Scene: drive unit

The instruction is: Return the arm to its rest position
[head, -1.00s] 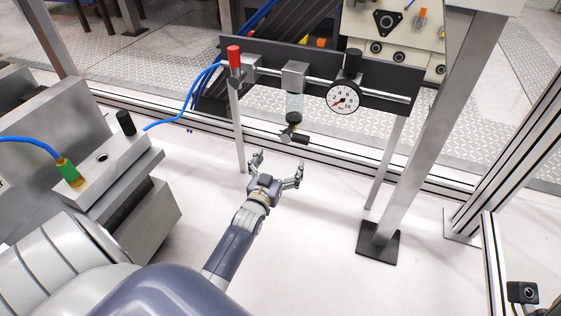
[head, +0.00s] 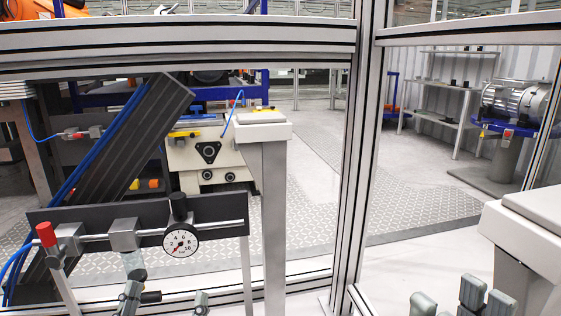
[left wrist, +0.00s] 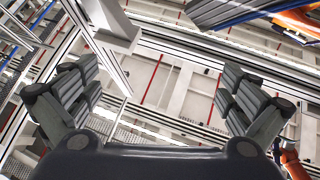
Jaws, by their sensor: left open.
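My left gripper (head: 176,303) is at the bottom edge of the head view, just below the valve with the black handle. Only grey fingertips show there; the rest is cut off. In the left wrist view its two fingers (left wrist: 160,92) are spread wide with nothing between them. It is open and empty, with its camera tilted up toward the ceiling. More grey fingertips, apparently my right gripper (head: 458,300), rise at the bottom right of the head view. Their jaw is too cut off to judge.
A black panel (head: 215,216) carries a round gauge (head: 181,240) and a red-topped valve (head: 46,234). A white post (head: 273,210) stands right of it. A white pedestal (head: 525,230) is at right. Frame rails (head: 360,150) cross the view.

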